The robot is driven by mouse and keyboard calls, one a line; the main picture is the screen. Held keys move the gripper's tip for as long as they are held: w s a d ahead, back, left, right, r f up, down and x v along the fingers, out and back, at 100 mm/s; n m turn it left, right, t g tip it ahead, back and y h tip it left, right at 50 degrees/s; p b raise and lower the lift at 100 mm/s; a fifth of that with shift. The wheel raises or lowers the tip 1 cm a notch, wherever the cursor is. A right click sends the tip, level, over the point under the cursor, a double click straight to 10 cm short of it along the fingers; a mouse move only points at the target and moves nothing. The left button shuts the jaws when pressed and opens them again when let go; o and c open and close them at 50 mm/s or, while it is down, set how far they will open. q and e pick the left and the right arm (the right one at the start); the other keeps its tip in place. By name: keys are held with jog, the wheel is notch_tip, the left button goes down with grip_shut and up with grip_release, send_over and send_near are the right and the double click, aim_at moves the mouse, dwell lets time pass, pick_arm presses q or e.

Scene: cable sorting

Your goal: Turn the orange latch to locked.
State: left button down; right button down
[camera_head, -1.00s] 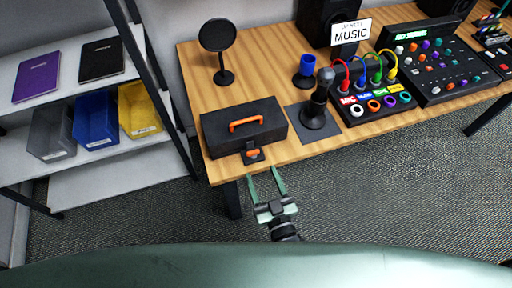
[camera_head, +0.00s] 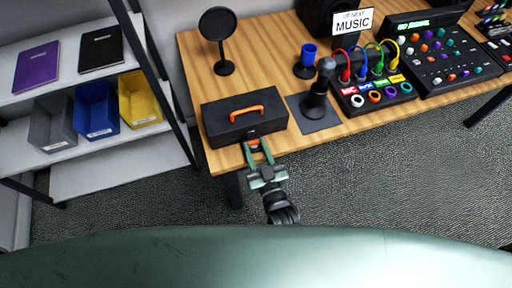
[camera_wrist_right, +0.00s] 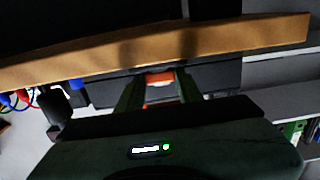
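The orange latch (camera_head: 254,145) is on the front of a black case (camera_head: 222,124) with an orange handle (camera_head: 246,114), near the table's front edge. My right gripper (camera_head: 257,152) reaches up to the latch from the front. Its two green fingers are apart, one on each side of the latch. In the right wrist view the orange latch (camera_wrist_right: 160,79) shows between the spread fingers (camera_wrist_right: 159,86). I cannot tell whether either finger touches it. The fingers partly hide the latch in the head view. My left gripper is in no view.
A black joystick-like stand (camera_head: 317,103) on a dark mat is right of the case. A round black stand (camera_head: 219,38) is behind it. The cable panel (camera_head: 372,94) and mixer (camera_head: 446,62) are further right. A shelf with bins (camera_head: 97,112) stands left.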

jog(key=shift+d+n+y, duration=0.15)
jog(key=shift+n+y, duration=0.25)
jog(key=shift+w+d+n+g+y, duration=0.15)
jog(key=shift+n+g+y, duration=0.45)
jog(key=shift+y, duration=0.3)
jog(key=shift+w+d+n+g+y, duration=0.15)
jog(key=shift+n+g+y, duration=0.5)
jog(key=shift+y, duration=0.45)
jog(key=n+g+y, duration=0.1)
jog(key=n+g+y+b, duration=0.1)
jog(key=n+y, duration=0.1)
jog(key=shift+w+d+f+g, duration=0.15)
jog(key=shift+d+g, duration=0.05)
jog(key=shift+g, duration=0.15)
jog(key=shift+n+g+y+b, duration=0.55)
jog(key=shift+g+y+b, duration=0.15)
jog(key=shift+g, duration=0.1)
jog(key=c, duration=0.9)
grip_release()
jog(key=shift+r, duration=0.2)
